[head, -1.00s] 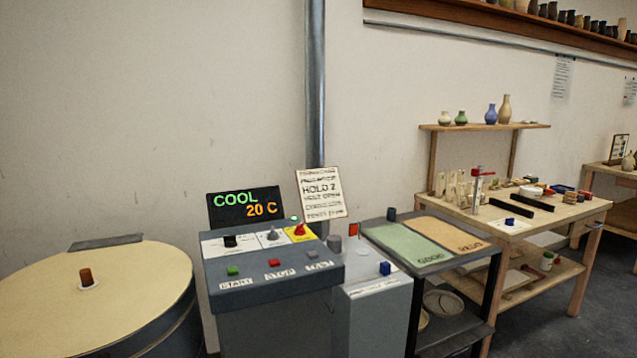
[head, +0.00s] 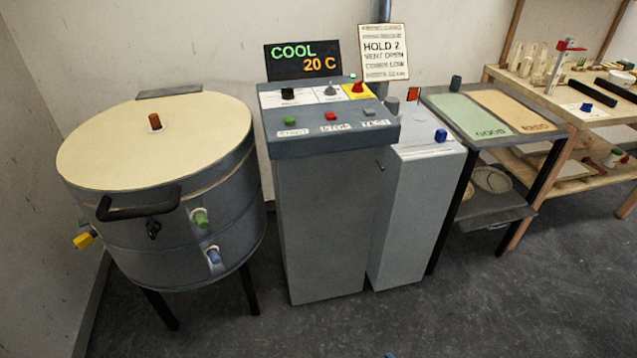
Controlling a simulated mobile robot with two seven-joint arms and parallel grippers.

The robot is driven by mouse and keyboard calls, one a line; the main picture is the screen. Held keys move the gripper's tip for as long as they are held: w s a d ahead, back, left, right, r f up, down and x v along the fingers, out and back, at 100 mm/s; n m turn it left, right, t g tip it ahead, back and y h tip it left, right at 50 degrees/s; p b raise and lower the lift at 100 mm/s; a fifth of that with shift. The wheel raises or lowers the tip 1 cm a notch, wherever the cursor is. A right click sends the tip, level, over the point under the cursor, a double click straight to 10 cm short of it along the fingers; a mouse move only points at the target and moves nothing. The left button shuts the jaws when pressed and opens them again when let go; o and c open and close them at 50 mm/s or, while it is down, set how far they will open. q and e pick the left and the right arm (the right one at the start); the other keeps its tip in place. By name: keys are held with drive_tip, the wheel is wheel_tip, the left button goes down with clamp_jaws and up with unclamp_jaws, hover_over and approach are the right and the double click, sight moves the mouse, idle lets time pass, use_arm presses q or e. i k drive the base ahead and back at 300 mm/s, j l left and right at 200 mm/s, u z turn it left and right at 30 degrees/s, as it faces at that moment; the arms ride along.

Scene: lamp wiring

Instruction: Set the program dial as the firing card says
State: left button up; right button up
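The control console (head: 325,140) stands in the middle of the head view. Its sloped top carries a black dial (head: 288,94) on a white panel at left, a grey knob (head: 330,90) in the middle and a red knob (head: 358,87) on a yellow panel at right. I cannot read the dial's setting or tell which knob is the program dial. The firing card (head: 385,52) stands behind the console and reads HOLD 2, VENT OPEN and a line like CONES LOW; its other lines are too small.
The display (head: 303,60) reads COOL 20 C. Green (head: 290,121), red (head: 331,115) and grey (head: 369,111) buttons line the console's front. A round kiln (head: 155,150) stands left, a grey cabinet (head: 410,200) and a GOOD/REDO table (head: 490,115) right. The floor (head: 400,320) in front is clear.

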sight(287, 93)
drive_tip(key=i+l+z, duration=0.25)
drive_tip(key=l, duration=0.25)
drive_tip(key=i+l+z, duration=0.3)
drive_tip(key=i+l, duration=0.1)
drive_tip(key=l, duration=0.05)
